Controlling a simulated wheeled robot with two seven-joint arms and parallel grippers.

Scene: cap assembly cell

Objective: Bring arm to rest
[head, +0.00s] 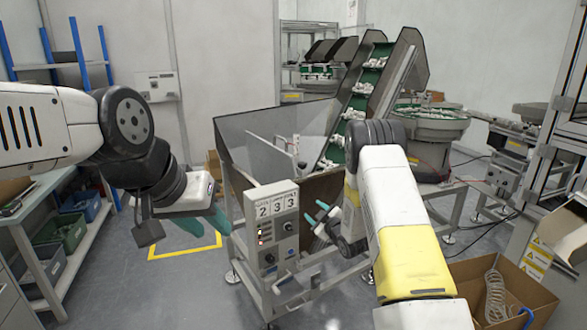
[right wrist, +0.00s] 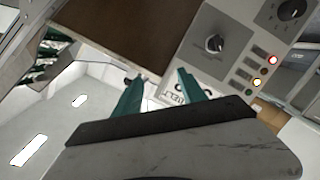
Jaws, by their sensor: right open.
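My right gripper (head: 318,215) is in the middle of the head view, with its teal fingers spread and nothing between them. It is in front of the hopper machine, just right of the control box (head: 275,225) with the number display. In the right wrist view, the open fingers (right wrist: 158,88) point toward the same control box (right wrist: 235,50), with knobs and lit buttons; I cannot tell the gap to it. My left gripper (head: 205,222) hangs at the left with teal fingers pointing down and right. I see no object in it, and its opening is unclear.
The hopper (head: 255,140) with its green conveyor (head: 360,90) stands ahead. A cardboard box (head: 525,290) holding a coiled hose is at the lower right. A shelf with bins (head: 65,230) is at the left.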

